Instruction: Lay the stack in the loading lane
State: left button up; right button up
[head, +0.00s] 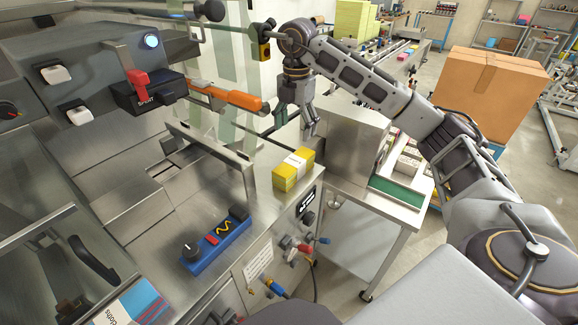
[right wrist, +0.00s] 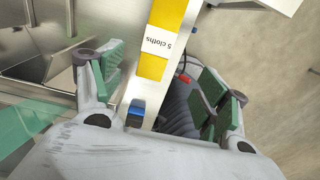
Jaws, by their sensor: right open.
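A yellow cloth stack (head: 293,170) with a white paper band lies on the steel machine top, near its right edge. In the right wrist view the stack (right wrist: 152,68) shows its "5 cloths" band, beyond and between the fingers. My right gripper (head: 297,118) hangs above and behind the stack, open and empty, fingers pointing down. In the right wrist view its green-padded fingers (right wrist: 160,82) are wide apart and do not touch the stack. The recessed steel channel (head: 185,165) left of the stack looks like the loading lane; a steel bar partly hides it. I cannot make out my left gripper.
A blue control box (head: 216,242) stands in front of the channel. An orange-handled lever (head: 232,98) and steel bar (head: 208,152) rise over the machine. A side table (head: 402,195) stands right, beyond a gap.

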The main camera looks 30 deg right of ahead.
pick_arm(q)
jog(key=shift+s, duration=0.4)
jog(key=shift+w+a, duration=0.1)
